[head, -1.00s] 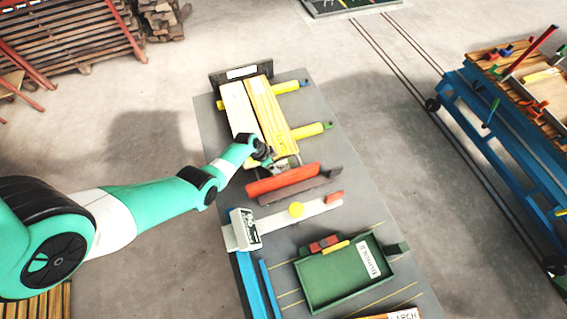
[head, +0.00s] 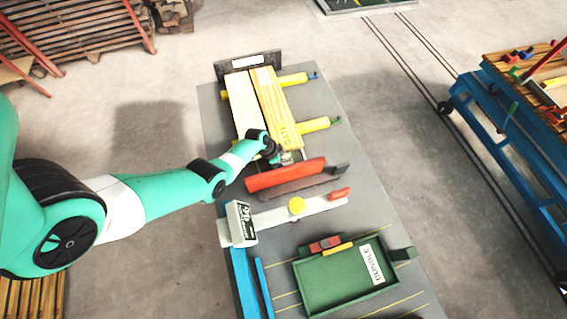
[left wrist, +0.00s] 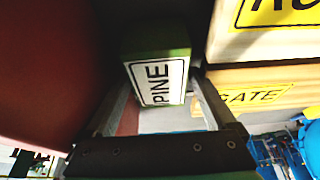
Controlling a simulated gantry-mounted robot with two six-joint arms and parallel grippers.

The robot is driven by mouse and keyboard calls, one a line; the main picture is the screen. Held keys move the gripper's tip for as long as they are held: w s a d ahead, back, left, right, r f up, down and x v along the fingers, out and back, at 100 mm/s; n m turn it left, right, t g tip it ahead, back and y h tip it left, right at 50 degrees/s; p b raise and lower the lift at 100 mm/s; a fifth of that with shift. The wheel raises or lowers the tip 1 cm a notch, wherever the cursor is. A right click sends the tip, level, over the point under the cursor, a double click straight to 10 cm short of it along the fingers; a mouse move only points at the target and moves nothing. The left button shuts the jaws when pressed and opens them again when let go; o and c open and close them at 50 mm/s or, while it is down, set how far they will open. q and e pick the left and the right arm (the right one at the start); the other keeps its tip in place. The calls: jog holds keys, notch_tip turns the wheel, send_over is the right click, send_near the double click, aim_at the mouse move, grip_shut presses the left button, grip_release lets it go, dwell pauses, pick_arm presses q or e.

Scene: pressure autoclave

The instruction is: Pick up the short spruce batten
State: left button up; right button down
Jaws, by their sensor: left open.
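No label reading spruce is legible, so I cannot tell which piece is the short spruce batten. In the head view, a pale wooden batten (head: 243,103) and a yellower labelled one (head: 275,108) lie side by side on the grey table. My left gripper (head: 284,157) is at their near end, beside a red bar (head: 286,178). In the left wrist view, my left gripper (left wrist: 160,88) is open. A green-edged block labelled PINE (left wrist: 158,82) shows between its fingers; contact is unclear. Wooden ends with yellow labels (left wrist: 255,97) are to the right. My right gripper is not visible.
A dark end stop (head: 247,66) stands behind the battens, with yellow clamps (head: 315,125) at their right. A blue cart (head: 520,130) stands right, across open floor.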

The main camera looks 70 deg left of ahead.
pick_arm(q)
jog(key=shift+f, duration=0.15)
jog(key=shift+c, duration=0.3)
jog(key=c, duration=1.3)
notch_tip(320, 180, up, 19)
jog(key=p, duration=1.8)
jog(key=shift+f, duration=0.15)
